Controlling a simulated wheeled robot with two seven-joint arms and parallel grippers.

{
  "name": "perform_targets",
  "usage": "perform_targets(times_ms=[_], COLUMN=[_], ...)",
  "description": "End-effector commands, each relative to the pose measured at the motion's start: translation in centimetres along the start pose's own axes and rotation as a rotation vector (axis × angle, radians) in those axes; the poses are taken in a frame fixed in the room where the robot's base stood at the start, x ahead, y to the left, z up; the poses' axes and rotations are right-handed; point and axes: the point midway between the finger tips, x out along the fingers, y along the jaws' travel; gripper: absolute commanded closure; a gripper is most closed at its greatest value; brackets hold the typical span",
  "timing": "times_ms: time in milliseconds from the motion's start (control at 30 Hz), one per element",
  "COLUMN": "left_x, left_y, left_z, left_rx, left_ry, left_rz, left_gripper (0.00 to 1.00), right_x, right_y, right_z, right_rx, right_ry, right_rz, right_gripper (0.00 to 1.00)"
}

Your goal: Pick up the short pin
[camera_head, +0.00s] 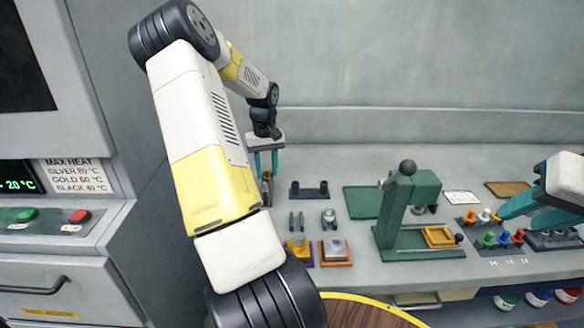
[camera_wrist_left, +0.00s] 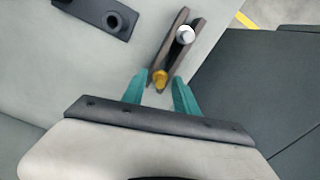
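My left gripper (camera_head: 266,175) points down at the back left of the bench. In the left wrist view its two teal fingers (camera_wrist_left: 161,92) are apart, with nothing gripped. A dark slotted holder (camera_wrist_left: 168,60) lies just ahead of them. It carries a pin with a silver-white top (camera_wrist_left: 185,35) and a smaller gold pin (camera_wrist_left: 160,78) at its near end. The gold pin shows between the fingertips; contact cannot be made out. The silver top looks larger, but exact heights are unclear. My right gripper (camera_head: 516,218) is open near coloured pegs at the right.
A dark two-post rack (camera_head: 309,190) stands right of the left gripper. A green press (camera_head: 411,205) stands mid-bench. Small fixtures (camera_head: 335,251) sit in front. Coloured pegs (camera_head: 489,240) stand at the right. A control cabinet (camera_head: 60,220) bounds the left side.

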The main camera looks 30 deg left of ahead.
Motion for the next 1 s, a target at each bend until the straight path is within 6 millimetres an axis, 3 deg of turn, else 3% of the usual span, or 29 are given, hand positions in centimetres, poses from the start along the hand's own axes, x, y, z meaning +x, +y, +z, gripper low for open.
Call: perform_targets(times_ms=[33, 167, 567, 667, 1000], left_x=[0.0, 0.0, -0.3, -1.5, -8.1], left_y=[0.0, 0.0, 0.0, 0.0, 0.0], left_z=[0.0, 0.0, 0.0, -0.1, -0.1], left_rx=[0.0, 0.0, 0.0, -0.001, 0.0], left_ry=[0.0, 0.0, 0.001, 0.003, 0.004], left_rz=[0.0, 0.0, 0.0, 0.0, 0.0], left_gripper=[0.76, 1.0, 1.0, 1.0, 1.0], right_x=[0.0, 0.0, 0.0, 0.0, 0.0], right_y=[0.0, 0.0, 0.0, 0.0, 0.0], right_z=[0.0, 0.0, 0.0, 0.0, 0.0], right_rx=[0.0, 0.0, 0.0, 0.0, 0.0], right_ry=[0.0, 0.0, 0.0, 0.0, 0.0], right_rz=[0.0, 0.0, 0.0, 0.0, 0.0], right_gripper=[0.64, 0.64, 0.64, 0.64, 0.64])
